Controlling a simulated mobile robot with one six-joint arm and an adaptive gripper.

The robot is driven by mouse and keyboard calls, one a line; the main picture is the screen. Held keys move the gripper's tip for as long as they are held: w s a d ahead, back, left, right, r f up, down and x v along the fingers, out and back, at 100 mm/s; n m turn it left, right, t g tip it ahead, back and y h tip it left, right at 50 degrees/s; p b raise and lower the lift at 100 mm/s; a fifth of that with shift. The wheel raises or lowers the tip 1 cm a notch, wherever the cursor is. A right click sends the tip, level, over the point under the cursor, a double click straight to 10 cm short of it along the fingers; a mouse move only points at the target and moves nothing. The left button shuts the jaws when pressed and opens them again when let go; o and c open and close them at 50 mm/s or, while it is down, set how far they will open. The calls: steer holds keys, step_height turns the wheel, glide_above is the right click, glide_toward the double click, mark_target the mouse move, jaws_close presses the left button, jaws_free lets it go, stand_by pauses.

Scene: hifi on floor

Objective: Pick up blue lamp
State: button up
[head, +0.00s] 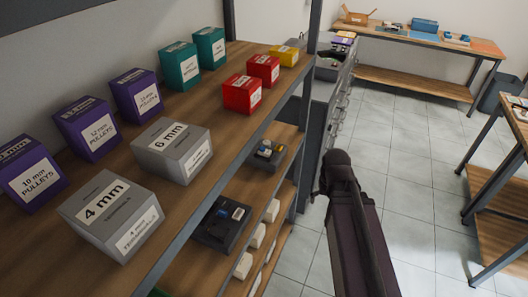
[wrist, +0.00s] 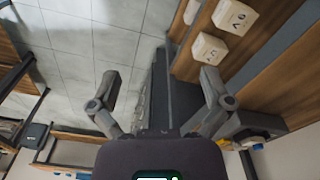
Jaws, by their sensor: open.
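I cannot make out a blue lamp for certain in either view. Small blue items (head: 463,39) lie on the far workbench, too small to identify. A dark tray (head: 222,223) on the lower shelf holds small blue-topped parts, and another dark tray (head: 265,153) behind it holds small parts too. My gripper (wrist: 160,88) is open and empty in the wrist view, with its fingers spread over the floor and the shelf side. In the head view my arm stands in the aisle right of the shelf, and the fingers do not show.
The wooden shelf (head: 110,262) on the left bears purple, teal, red, yellow and grey boxes. White blocks (wrist: 209,48) sit on a lower shelf. Grey drawers (head: 335,95) stand beyond it. A far workbench (head: 430,40) and a right-hand table (head: 497,185) flank open tiled floor (head: 410,140).

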steer(key=w+a+r+t+p, duration=0.1)
steer(key=w+a+r+t, duration=0.1)
steer(key=w+a, duration=0.3)
steer(key=w+a+r+n+t+y+p, duration=0.1)
steer(key=w+a, duration=0.4)
steer(key=a, duration=0.7)
steer(key=shift+w+a+r+t+p, duration=0.25)
steer(key=shift+w+r+t+p, duration=0.15)
steer(key=shift+r, duration=0.3)
glide_toward(265, 149)
steer(key=x, duration=0.2)
steer(key=s+x, duration=0.1)
steer(key=x, duration=0.1)
steer(key=shift+w+d+f, duration=0.1)
steer(key=shift+d+f, duration=0.05)
steer(key=shift+f, duration=0.2)
steer(key=shift+w, duration=0.65)
steer(key=shift+b+x, duration=2.35)
steer(key=shift+x, duration=0.15)
